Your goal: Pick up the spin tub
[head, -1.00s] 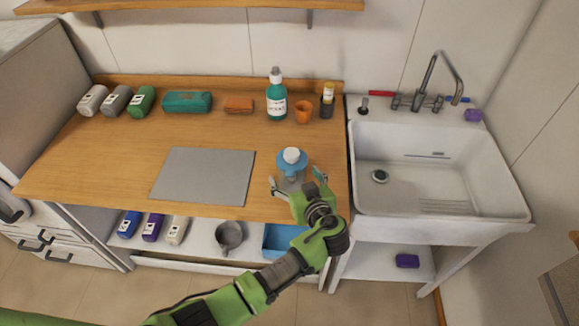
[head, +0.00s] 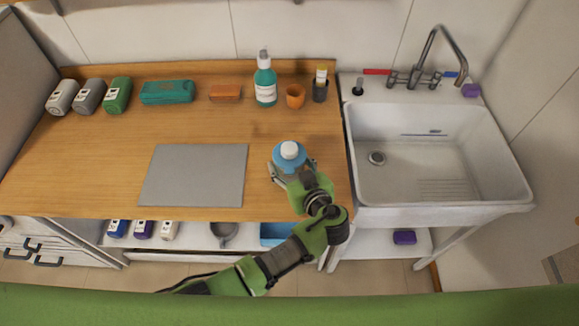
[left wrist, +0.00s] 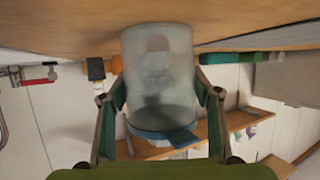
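The spin tub (head: 289,157) stands upright near the front right of the wooden counter, with a blue lid and a white knob. My left gripper (head: 291,172) has its fingers on either side of the tub. In the left wrist view the clear tub (left wrist: 158,70) appears upside down between the two fingers (left wrist: 160,92), its blue lid (left wrist: 163,136) lower in the picture. The fingers are very close to the tub's sides; I cannot tell whether they press on it. My right gripper is not in view.
A grey mat (head: 195,175) lies left of the tub. Behind stand a teal bottle (head: 265,83), an orange cup (head: 295,97) and a dark holder (head: 320,88). The sink (head: 440,160) is to the right. Several bottles lie at the back left.

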